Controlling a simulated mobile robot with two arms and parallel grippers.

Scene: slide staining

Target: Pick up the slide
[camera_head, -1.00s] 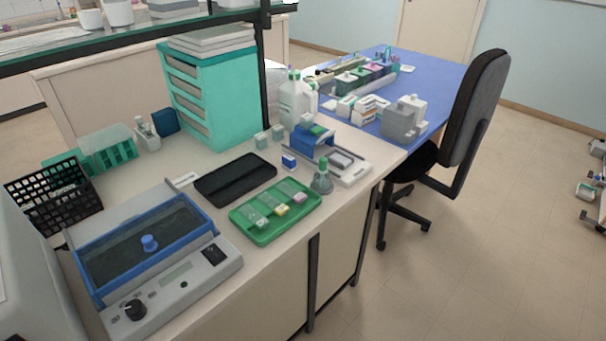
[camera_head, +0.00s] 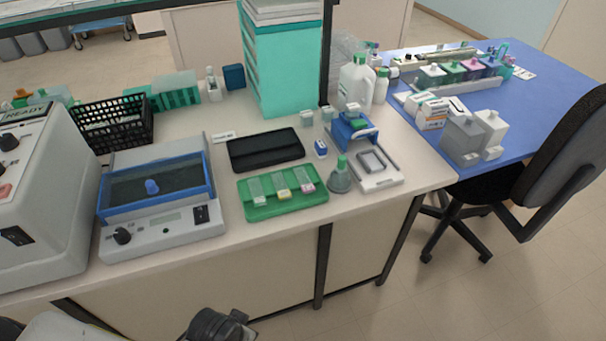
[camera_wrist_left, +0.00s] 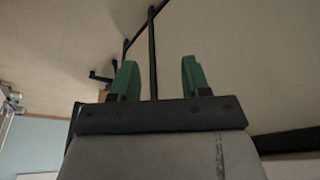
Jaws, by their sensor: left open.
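A green tray (camera_head: 285,210) lies near the front edge of the bench in the head view. Three slides lie in it side by side: one with a green label (camera_head: 258,190), one with a yellow label (camera_head: 281,183) and one with a pink label (camera_head: 305,180). The picture does not single out one slide. My left gripper (camera_wrist_left: 157,75) shows in the left wrist view with two green fingers apart and nothing between them. In the head view, a dark part of my arm shows at the bottom edge, below and apart from the tray. My right gripper is not in view.
A black case (camera_head: 266,149) lies behind the tray. A blue-lidded device (camera_head: 160,225) stands to its left. A green-capped flask (camera_head: 340,178) and a white-and-blue device (camera_head: 378,178) stand to its right. A chair (camera_head: 560,160) is at the right.

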